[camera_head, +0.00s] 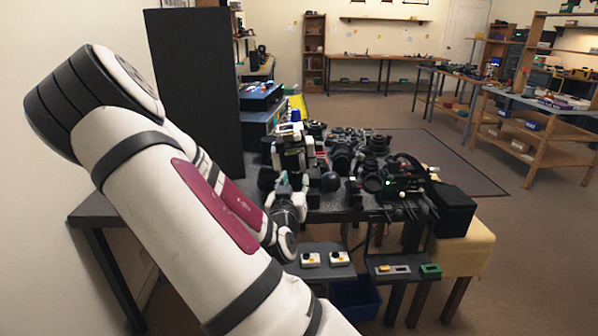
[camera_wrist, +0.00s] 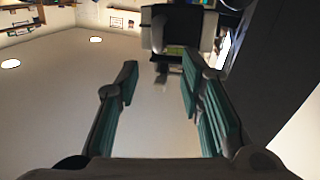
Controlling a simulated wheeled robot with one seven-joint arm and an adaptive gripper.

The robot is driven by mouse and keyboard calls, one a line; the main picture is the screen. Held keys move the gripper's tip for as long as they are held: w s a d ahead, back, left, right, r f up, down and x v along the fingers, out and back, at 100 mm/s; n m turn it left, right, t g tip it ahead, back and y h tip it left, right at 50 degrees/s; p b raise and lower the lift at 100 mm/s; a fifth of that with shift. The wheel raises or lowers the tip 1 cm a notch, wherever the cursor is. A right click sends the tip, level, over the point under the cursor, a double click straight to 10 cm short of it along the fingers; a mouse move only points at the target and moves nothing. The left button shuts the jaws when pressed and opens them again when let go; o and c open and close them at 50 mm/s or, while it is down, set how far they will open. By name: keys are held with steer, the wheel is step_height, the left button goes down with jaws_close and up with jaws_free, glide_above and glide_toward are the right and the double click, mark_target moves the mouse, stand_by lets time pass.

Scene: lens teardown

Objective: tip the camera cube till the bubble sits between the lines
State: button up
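My gripper (camera_wrist: 158,78) is open in the wrist view. Its two fingers with teal pads stand apart, with nothing between them. In the head view my arm reaches down from the upper left, and its end is close to the left side of the dark bench (camera_head: 340,216). I cannot tell for sure which thing is the camera cube. A black box-shaped body (camera_head: 452,208) stands at the right end of the bench, apart from my gripper. A small tray (camera_head: 400,279) in front holds a pale piece with a yellow part (camera_head: 385,269). No bubble or lines can be made out.
Dark camera gear (camera_head: 372,165) crowds the bench. A low shelf (camera_head: 318,272) holds two small white-and-yellow pieces (camera_head: 339,258). A green block (camera_head: 430,270) sits at the tray's right. A tall black panel (camera_head: 195,90) stands left.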

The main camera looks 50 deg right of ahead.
mark_target(302, 164)
steer(key=b+x, duration=0.4)
steer(key=x, duration=0.7)
steer(key=shift+d+f+b, duration=0.15)
steer(key=shift+d+b, duration=0.2)
steer(key=shift+d, duration=0.1)
steer(key=shift+c, duration=0.2)
